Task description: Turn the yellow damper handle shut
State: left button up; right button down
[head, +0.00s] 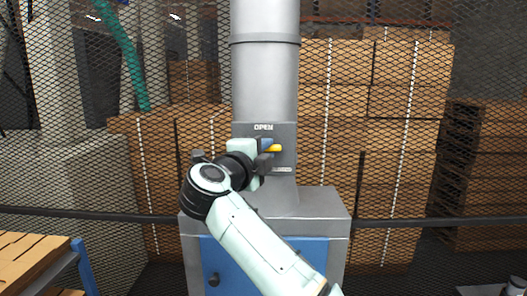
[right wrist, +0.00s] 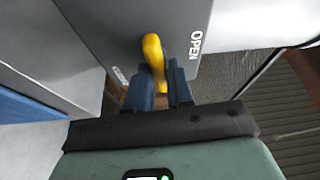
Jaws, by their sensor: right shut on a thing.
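The blue fingers of my right gripper (right wrist: 160,88) are shut on the lower part of the handle, one on each side. My left gripper is not in view.
The duct rises from a grey machine housing (head: 318,204) with a blue door (head: 311,250). A dark rail (head: 420,222) crosses at either side. Stacked boxes (head: 390,150) stand behind mesh. A table with boards (head: 30,255) is at lower left.

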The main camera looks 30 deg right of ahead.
jog(key=shift+m, duration=0.5)
jog(key=shift+r, duration=0.1)
jog(key=c, duration=1.1)
grip_release()
jog(key=shift+d, duration=0.1)
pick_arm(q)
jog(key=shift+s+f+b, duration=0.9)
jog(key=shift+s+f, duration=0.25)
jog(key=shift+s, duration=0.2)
pick_arm(e)
jog(key=v, duration=1.3)
jog(key=shift+a, duration=0.2)
jog(key=shift+r, duration=0.1)
